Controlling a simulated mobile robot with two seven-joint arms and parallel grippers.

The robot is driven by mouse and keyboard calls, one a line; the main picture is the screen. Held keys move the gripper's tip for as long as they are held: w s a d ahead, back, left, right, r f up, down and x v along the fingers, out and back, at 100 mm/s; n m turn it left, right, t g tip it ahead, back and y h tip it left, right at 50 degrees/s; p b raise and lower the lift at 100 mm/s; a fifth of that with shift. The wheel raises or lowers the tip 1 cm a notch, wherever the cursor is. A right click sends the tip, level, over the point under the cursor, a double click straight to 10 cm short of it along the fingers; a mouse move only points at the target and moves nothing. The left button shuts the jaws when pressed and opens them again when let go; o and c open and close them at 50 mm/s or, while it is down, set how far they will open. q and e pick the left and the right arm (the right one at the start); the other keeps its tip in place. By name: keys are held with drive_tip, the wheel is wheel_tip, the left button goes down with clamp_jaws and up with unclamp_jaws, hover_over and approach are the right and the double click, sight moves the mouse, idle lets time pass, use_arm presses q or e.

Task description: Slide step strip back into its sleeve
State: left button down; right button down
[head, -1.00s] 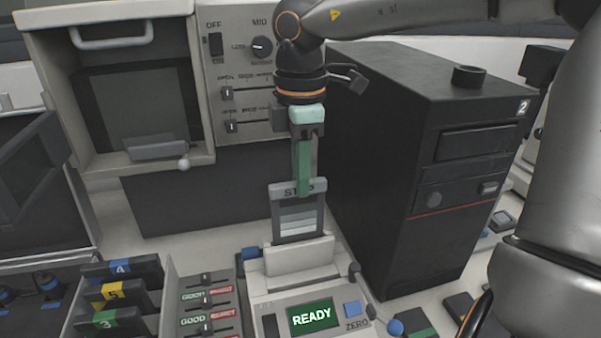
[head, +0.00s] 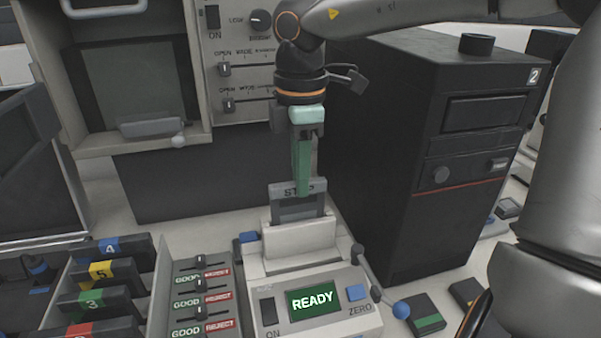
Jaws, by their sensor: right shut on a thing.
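The step strip (head: 297,207) is a grey card with a "STEP" label, a dark frame and a grey panel. It stands upright at the back of the reader (head: 315,290), its lower part hidden behind the reader's pale raised block (head: 299,240). My right gripper (head: 303,183), with green fingers, points straight down from above and is shut on the strip's top edge, covering part of the label. I cannot clearly pick out a separate sleeve. My left gripper is not in view.
The reader's screen shows READY. A black tower (head: 400,160) marked 2 stands close on the right. A tray of colour-tabbed cards (head: 108,275) and a panel of GOOD/REJECT sliders (head: 200,298) are at left. A blue-knobbed lever (head: 400,309) sticks out at the reader's right.

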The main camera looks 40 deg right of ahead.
sight(300, 200)
drive_tip(key=shift+f+b, duration=0.55)
drive_tip(key=shift+f, duration=0.25)
drive_tip(key=shift+f+b, duration=0.55)
drive_tip(key=shift+f, duration=0.05)
drive_tip(key=shift+f+b, duration=0.5)
drive_tip(key=shift+f, duration=0.1)
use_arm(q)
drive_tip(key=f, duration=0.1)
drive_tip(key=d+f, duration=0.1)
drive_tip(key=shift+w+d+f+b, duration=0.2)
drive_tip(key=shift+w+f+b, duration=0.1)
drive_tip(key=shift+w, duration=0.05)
use_arm(e)
drive_tip(key=shift+f, duration=0.35)
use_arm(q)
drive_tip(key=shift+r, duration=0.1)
use_arm(e)
drive_tip(key=c, duration=0.7)
unclamp_jaws()
drive_tip(key=shift+c, duration=0.2)
